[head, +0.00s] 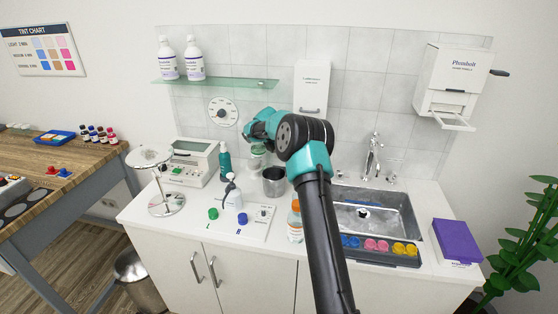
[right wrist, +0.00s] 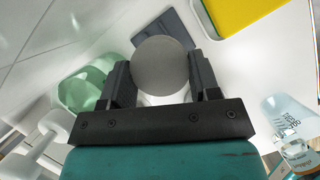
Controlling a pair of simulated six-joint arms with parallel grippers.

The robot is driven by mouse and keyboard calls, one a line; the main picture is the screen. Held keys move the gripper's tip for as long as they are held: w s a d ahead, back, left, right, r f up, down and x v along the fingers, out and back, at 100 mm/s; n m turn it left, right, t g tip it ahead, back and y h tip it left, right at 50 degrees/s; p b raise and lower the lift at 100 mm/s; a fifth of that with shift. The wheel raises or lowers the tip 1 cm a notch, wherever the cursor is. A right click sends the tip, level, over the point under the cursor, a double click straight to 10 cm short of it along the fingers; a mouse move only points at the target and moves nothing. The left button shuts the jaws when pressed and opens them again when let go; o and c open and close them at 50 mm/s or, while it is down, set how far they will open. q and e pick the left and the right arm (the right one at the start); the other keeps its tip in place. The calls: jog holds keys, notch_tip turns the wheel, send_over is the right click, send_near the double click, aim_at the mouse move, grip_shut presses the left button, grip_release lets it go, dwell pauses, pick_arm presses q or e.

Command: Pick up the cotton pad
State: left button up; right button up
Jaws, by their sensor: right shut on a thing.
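In the right wrist view a round, flat, grey-looking disc, which I take for the cotton pad (right wrist: 161,66), sits between the two dark fingers of my right gripper (right wrist: 161,80). The gripper is shut on it. A pale green translucent jar (right wrist: 84,88) stands beside the left finger. In the head view my right arm reaches over the counter, and its teal gripper (head: 256,140) is above a small greenish jar (head: 257,161) near the wall. The pad cannot be made out there. My left gripper is in neither view.
A steel cup (head: 273,182) stands close to the right of the jar, and a teal bottle (head: 224,160) to its left. A spray bottle (head: 232,193), a round mirror (head: 150,157) and an orange-capped bottle (head: 295,225) are nearby. A sink (head: 400,207) lies at right; a glass shelf (head: 215,83) hangs above.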

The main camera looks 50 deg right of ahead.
notch_tip(320, 180, up, 4)
jog(key=shift+a+r, duration=0.1)
jog(key=s+a, duration=0.5)
jog(key=a, duration=0.3)
jog(key=s+a, duration=0.5)
jog(key=a, duration=0.3)
jog(key=shift+a, duration=0.35)
jog(key=o, duration=0.4)
jog(key=c, duration=0.3)
jog(key=shift+c, duration=0.2)
